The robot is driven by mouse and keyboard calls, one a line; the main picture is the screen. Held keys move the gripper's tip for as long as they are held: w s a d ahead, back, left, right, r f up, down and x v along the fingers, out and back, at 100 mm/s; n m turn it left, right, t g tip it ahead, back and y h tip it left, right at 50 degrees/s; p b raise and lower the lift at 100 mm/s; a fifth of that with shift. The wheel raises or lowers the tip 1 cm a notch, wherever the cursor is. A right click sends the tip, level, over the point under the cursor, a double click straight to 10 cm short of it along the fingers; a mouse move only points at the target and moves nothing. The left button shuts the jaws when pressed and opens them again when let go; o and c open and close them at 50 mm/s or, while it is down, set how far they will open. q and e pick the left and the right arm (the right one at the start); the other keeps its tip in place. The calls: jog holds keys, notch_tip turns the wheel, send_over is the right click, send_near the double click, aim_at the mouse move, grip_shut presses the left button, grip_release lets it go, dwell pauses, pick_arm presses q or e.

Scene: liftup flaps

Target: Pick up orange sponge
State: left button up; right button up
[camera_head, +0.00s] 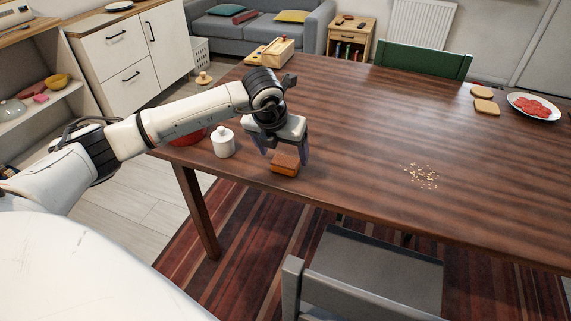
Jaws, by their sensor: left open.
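The orange sponge (285,168) lies on the wooden table (370,130) close to its front edge, at the left part of the table. It looks like a small orange-brown block. My left gripper (285,156) points down over the sponge with its fingers apart, one toward each side of it. The fingertips are near the sponge's height, and I cannot tell whether they touch it. The gripper hides part of the sponge's upper side. My right gripper is not in view.
A white lidded jar (223,142) and a red bowl (187,138) stand left of the gripper. Crumbs (422,176) lie to the right. Bread slices (486,107) and a plate of red slices (535,107) are at the far right. A grey chair (370,270) stands in front.

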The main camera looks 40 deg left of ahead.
aim_at(285, 161)
pick_arm(q)
jog(key=x, duration=0.3)
jog(key=shift+w+f, duration=0.1)
jog(key=shift+f, duration=0.25)
jog(key=c, duration=1.1)
jog(key=shift+c, duration=0.2)
jog(key=shift+r, duration=0.1)
notch_tip(285, 161, up, 10)
